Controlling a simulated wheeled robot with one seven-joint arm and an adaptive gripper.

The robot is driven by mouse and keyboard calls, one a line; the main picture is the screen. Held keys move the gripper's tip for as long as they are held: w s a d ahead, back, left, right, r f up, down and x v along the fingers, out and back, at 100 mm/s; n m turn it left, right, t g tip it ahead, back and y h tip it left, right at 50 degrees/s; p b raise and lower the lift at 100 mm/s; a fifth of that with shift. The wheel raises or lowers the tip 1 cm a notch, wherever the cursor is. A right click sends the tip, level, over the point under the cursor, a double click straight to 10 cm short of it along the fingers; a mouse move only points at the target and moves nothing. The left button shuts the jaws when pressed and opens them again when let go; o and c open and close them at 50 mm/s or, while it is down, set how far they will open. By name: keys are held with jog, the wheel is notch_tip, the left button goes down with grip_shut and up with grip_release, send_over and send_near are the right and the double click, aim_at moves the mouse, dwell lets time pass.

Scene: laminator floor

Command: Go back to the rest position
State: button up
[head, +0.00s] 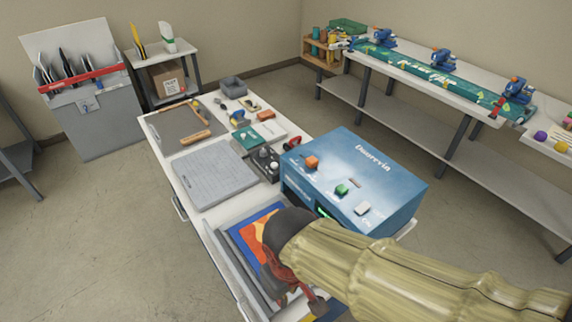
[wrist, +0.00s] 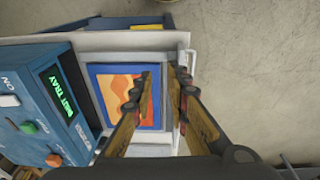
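My gripper (head: 293,284) hangs over the near end of the white worktable (head: 213,218), beside the blue laminator (head: 390,187). In the wrist view the two fingers of my gripper (wrist: 161,88) stand apart with nothing between them. Below them lies a blue-bordered orange picture (wrist: 112,84) in a grey tray (wrist: 166,70). The picture also shows in the head view (head: 251,238), partly hidden by my arm. The laminator has orange, green and white buttons and a lit green display (wrist: 61,92) with the word TRAY.
A grey slab (head: 213,172), a black control box (head: 264,163) and a brown mat with tools (head: 184,124) lie farther along the table. A grey bin (head: 95,118) stands at the back left. A long bench (head: 440,85) stands at right.

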jog(key=d+r+m+t+b, duration=0.1)
jog(key=d+r+m+t, duration=0.1)
jog(key=d, duration=0.7)
jog(key=w+d+r+m+t+b, duration=0.1)
jog(key=d+r+m, duration=0.4)
jog(key=d, duration=0.5)
jog(key=shift+w+r+m+t, duration=0.2)
jog(key=shift+r+m+t, duration=0.1)
jog(key=shift+r+t, duration=0.4)
